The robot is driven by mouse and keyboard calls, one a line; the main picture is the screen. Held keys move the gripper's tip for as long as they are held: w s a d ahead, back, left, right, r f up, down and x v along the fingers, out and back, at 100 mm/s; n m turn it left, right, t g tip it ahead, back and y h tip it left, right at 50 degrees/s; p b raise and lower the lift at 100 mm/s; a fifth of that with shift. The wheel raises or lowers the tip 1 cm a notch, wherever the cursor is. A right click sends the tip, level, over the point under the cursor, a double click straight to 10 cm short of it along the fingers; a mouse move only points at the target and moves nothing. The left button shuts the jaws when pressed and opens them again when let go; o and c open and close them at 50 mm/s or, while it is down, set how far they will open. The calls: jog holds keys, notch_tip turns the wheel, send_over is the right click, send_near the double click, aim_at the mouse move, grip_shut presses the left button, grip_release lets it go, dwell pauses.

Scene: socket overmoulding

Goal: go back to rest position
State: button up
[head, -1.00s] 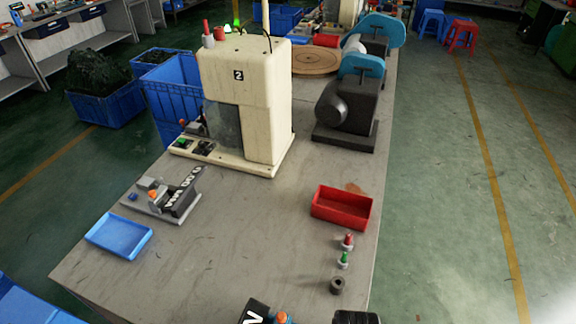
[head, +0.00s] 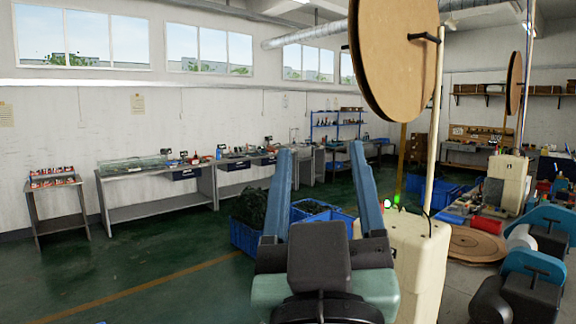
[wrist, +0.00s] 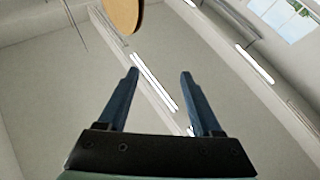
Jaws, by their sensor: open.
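My gripper (head: 318,165) is raised upright in the middle of the head view, its two blue fingers spread apart with nothing between them. In the wrist view my gripper (wrist: 158,75) is also open and empty, pointing up at the ceiling and its lights. The cream machine (head: 402,255) stands just behind and to the right of my gripper in the head view.
A large brown disc (head: 400,45) hangs on a pole above the cream machine; its edge shows in the wrist view (wrist: 124,12). Blue crates (head: 247,238) stand on the floor behind my gripper. Grey workbenches (head: 160,192) line the far wall. The green floor at left is open.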

jog(key=s+a+r+m+t+y, duration=0.1)
jog(key=s+a+r+t, duration=0.2)
jog(key=s+r, duration=0.3)
jog(key=shift+s+r+y, duration=0.15)
jog(key=shift+r+y, duration=0.15)
jog(key=shift+r, duration=0.2)
